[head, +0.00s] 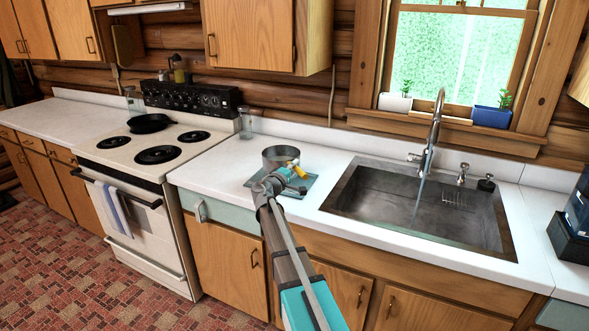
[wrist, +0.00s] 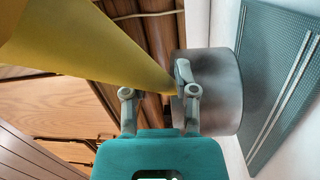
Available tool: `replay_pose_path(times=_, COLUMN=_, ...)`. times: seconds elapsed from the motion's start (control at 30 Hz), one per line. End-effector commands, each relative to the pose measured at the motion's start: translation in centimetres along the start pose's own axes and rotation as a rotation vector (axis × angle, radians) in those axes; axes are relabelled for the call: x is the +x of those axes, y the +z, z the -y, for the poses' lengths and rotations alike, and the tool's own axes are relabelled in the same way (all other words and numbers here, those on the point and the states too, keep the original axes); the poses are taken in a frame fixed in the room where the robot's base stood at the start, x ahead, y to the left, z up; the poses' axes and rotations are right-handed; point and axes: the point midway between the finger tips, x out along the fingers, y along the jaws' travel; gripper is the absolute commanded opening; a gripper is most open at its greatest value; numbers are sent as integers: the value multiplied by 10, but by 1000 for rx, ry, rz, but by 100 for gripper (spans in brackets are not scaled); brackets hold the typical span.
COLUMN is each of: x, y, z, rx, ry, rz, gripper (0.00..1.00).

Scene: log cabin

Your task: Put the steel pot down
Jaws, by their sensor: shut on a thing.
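The steel pot (head: 281,154) is a small, grey, open pot over the blue-grey mat (head: 253,181), on the counter left of the sink. The pot looks upright. I cannot tell whether its base touches the mat. The ribbed mat (wrist: 275,75) shows beside the pot's base. The gripper hides part of the pot and mat.
The sink (head: 420,210) with a running tap (head: 433,130) is to the right. A stove (head: 150,160) with a black pan (head: 151,122) is to the left. A glass jar (head: 246,121) stands behind the counter's left part. White counter around the mat is clear.

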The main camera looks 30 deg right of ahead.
Motion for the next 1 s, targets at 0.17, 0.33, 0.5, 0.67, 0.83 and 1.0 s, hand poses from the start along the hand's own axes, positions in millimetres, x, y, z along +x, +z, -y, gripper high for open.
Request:
replay_pose_path(times=0.17, x=4, y=-2, z=14, rx=1, ry=2, rz=0, gripper=0)
replay_pose_path(times=0.33, x=2, y=0, z=26, rx=1, ry=2, rz=0, gripper=0)
replay_pose_path(times=0.5, x=2, y=1, z=35, rx=1, ry=2, rz=0, gripper=0)
replay_pose_path(times=0.67, x=1, y=1, z=37, rx=1, ry=2, rz=0, gripper=0)
replay_pose_path(times=0.83, x=1, y=1, z=37, rx=1, ry=2, rz=0, gripper=0)
replay_pose_path(times=1.0, x=1, y=1, z=37, rx=-1, ry=0, rz=0, gripper=50)
